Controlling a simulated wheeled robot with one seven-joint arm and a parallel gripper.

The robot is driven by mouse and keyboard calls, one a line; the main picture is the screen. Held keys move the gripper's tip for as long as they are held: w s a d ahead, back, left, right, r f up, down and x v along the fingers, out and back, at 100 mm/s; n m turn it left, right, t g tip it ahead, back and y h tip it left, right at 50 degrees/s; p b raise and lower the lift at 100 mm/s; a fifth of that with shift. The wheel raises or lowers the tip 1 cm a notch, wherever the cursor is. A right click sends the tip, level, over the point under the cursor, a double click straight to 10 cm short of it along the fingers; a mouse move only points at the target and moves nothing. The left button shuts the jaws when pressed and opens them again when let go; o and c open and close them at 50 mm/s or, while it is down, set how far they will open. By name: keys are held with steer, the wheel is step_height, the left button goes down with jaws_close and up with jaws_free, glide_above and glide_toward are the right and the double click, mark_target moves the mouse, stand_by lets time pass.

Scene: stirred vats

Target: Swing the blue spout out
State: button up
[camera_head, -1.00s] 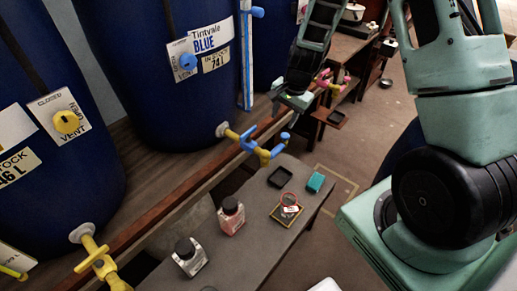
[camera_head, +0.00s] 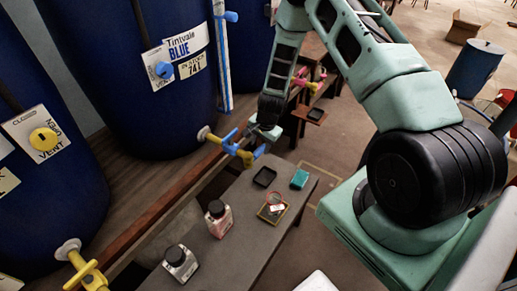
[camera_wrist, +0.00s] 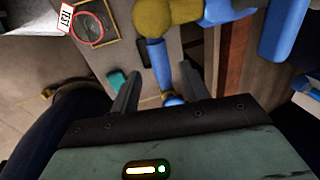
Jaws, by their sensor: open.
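The blue spout (camera_head: 259,152) is the short blue end of the yellow and blue tap (camera_head: 246,157) on the vat labelled Tintvale Blue (camera_head: 125,75). My gripper (camera_head: 262,136) is right at the tap's outer end, close above the spout. In the wrist view the spout (camera_wrist: 158,62) runs from the yellow tap body (camera_wrist: 180,10) down between the two spread fingers of my gripper (camera_wrist: 161,85). The gripper is open, with a finger on each side of the spout. I cannot tell whether either finger touches it. The blue tap handle (camera_head: 230,136) is just left of the gripper.
A grey bench (camera_head: 235,245) below holds two bottles, a black dish (camera_head: 265,177), a teal block (camera_head: 299,179) and a framed tray (camera_head: 272,211). A brown rail (camera_head: 155,217) runs along the vats. A pink tap (camera_head: 302,82) is further back.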

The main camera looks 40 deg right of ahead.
mark_target(259, 151)
steer(key=shift+w+a+f, duration=0.1)
steer(key=shift+w+f, duration=0.1)
steer(key=shift+f, duration=0.7)
steer(key=shift+w+a+f, duration=0.1)
steer(key=shift+w+f, duration=0.05)
steer(key=shift+f, duration=0.75)
steer(key=shift+c, duration=0.3)
jaws_close()
steer(key=shift+s+d, duration=0.1)
steer(key=shift+s, duration=0.05)
steer(key=s+a+m+h+b, duration=0.1)
steer(key=s+a+m, duration=0.1)
steer(key=m, duration=0.7)
steer(key=s+a+m+g+h+b, duration=0.1)
steer(key=s+a+m+b, duration=0.1)
steer(key=s+m, duration=0.3)
steer(key=shift+m+h, duration=0.4)
steer(key=shift+m, duration=1.6)
steer(key=shift+s+a, duration=0.1)
steer(key=shift+a, duration=0.1)
